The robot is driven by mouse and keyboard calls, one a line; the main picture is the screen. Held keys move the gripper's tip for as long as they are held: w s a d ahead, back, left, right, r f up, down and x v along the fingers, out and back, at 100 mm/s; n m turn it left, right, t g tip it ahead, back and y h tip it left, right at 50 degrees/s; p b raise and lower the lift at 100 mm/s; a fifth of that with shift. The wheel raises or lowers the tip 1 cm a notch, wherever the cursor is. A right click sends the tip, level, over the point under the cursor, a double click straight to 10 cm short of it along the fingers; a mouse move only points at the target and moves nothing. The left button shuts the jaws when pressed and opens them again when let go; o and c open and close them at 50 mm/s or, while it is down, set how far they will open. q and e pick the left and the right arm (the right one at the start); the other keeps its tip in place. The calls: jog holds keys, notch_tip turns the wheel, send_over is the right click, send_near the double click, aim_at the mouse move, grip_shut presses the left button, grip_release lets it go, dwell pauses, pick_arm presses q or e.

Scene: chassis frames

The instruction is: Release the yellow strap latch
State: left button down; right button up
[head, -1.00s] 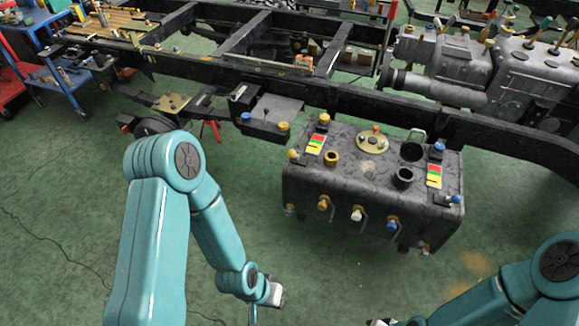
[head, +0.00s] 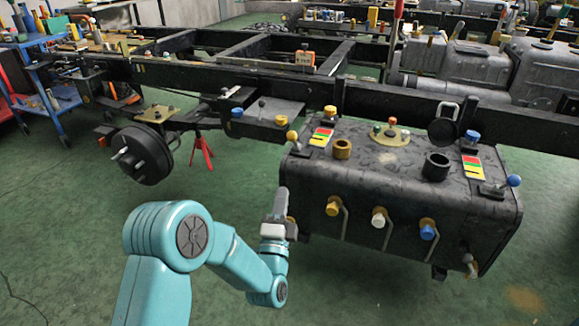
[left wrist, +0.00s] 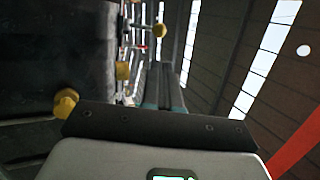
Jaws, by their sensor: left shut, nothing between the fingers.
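Several yellow parts sit on the dark tank (head: 400,190), and I cannot tell for certain which is the strap latch. A yellow ball-topped lever (head: 293,136) stands at the tank's top left edge; a yellow ball lever (left wrist: 160,30) shows ahead in the left wrist view. A yellow knob (head: 333,208) is on the tank's front face. My left gripper (head: 281,192) is shut and empty, pointing up beside the tank's left end, below the ball lever. It partly hides another yellow part there. In the left wrist view its closed fingers (left wrist: 165,78) point toward the lever. My right gripper is out of view.
White (head: 378,218) and blue (head: 428,231) front knobs and a blue ball lever (head: 514,181) are farther right on the tank. The black chassis frame (head: 240,72) runs behind it. A red stand (head: 202,150) is left. The green floor in front is open.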

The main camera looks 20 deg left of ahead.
aim_at(291, 140)
pick_arm(q)
jog(key=shift+r, duration=0.1)
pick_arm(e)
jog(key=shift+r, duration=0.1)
pick_arm(q)
jog(key=b+x, duration=0.2)
jog(key=x, duration=1.2)
jog(key=shift+b, duration=0.4)
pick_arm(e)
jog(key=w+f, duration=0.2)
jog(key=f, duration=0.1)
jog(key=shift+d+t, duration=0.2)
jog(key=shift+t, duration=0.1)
pick_arm(q)
jog(key=shift+r, duration=0.1)
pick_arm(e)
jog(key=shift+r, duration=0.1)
